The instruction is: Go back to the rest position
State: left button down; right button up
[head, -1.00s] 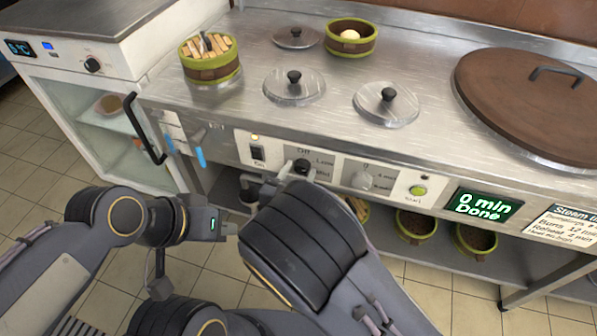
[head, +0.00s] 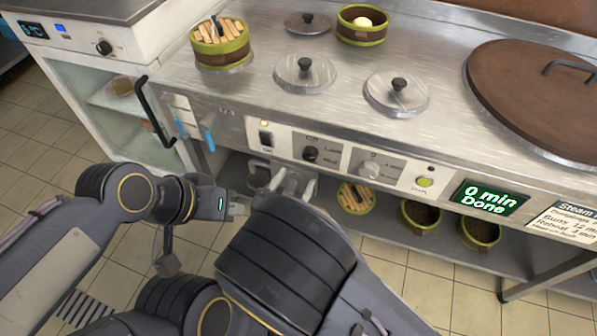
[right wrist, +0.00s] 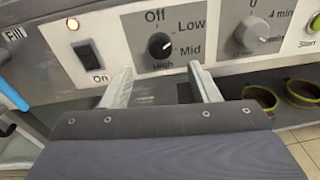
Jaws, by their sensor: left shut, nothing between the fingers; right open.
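My left gripper (head: 237,210) is shut and empty, at the end of the left arm low in front of the counter. My right gripper (head: 293,184) is open and empty, just below the black heat knob (head: 310,154) on the front panel. In the right wrist view its two fingers (right wrist: 160,78) are spread apart under the black knob (right wrist: 159,46), with a visible gap to it. The knob is marked Off, Low, Mid and High. My right forearm hides part of the right gripper in the head view.
The steel counter (head: 340,130) carries several lids, a basket of sticks (head: 220,45), a basket with a bun (head: 362,25) and a large brown lid (head: 540,100). Below, a shelf holds baskets (head: 480,232). A fridge (head: 110,100) stands left. The display (head: 490,198) reads 0 min Done.

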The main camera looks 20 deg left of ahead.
dwell(0.5)
jog(key=w+d+r+m+g+h, duration=0.2)
jog(key=d+m+g+h, duration=0.15)
jog(key=d, duration=0.35)
jog(key=w+d+r+m+g+h, duration=0.1)
jog(key=d+r+m+g+h, duration=0.1)
jog(key=d+m, duration=0.35)
jog(key=s+d+r+m+g+y, duration=0.1)
jog(key=s+d+m+g+y, duration=0.15)
jog(key=s+d+m, duration=0.35)
jog(key=s+d+m+g+y, duration=0.1)
jog(key=d+m+g, duration=0.35)
jog(key=d, duration=0.35)
jog(key=s+d+r+m+g+y, duration=0.1)
jog(key=s+d+m+g+y, duration=0.2)
jog(key=d+m, duration=0.35)
jog(key=s+d+r+m+t+y, duration=0.2)
jog(key=s+r+m+t+y, duration=0.2)
jog(key=s+m, duration=0.45)
notch_tip(320, 180, up, 25)
jog(key=w+m+p, duration=0.1)
jog(key=p, duration=2.3)
jog(key=shift+a+p, duration=0.25)
jog(key=shift+p, duration=0.05)
jog(key=shift+m, duration=0.25)
